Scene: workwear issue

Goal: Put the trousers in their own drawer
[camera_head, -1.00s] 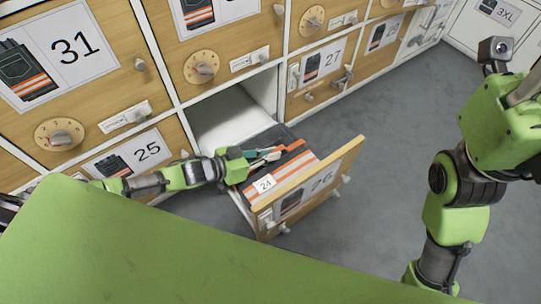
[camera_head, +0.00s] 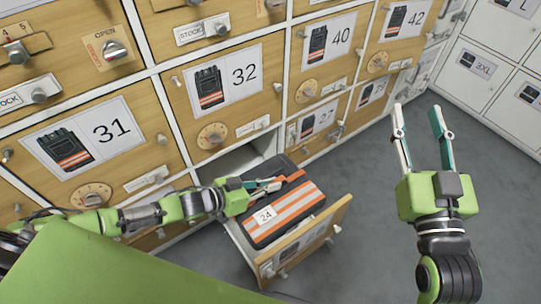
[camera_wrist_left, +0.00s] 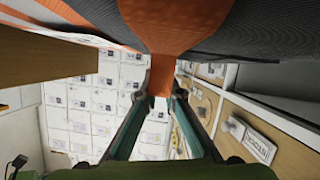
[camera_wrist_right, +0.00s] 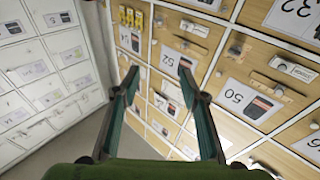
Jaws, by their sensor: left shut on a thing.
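The trousers (camera_head: 290,208) are a dark folded bundle with orange and pale stripes and a white tag reading 24. In the head view they are at the open drawer (camera_head: 322,232), seemingly raised above its walls. My left gripper (camera_head: 277,184) is shut on an orange part of the trousers at their upper left. The left wrist view shows this orange band (camera_wrist_left: 165,65) between the fingers, with the dark bundle beside it. The card number on the drawer front is unreadable now. My right gripper (camera_head: 417,108) is open and empty, away to the right.
Wooden drawers with numbered picture cards, including 31 (camera_head: 85,143), 32 (camera_head: 222,82) and 40 (camera_head: 330,48), fill the wall. They have dials and handles. White lockers (camera_head: 490,65) stand at the right. The grey floor (camera_head: 375,195) right of the open drawer is clear.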

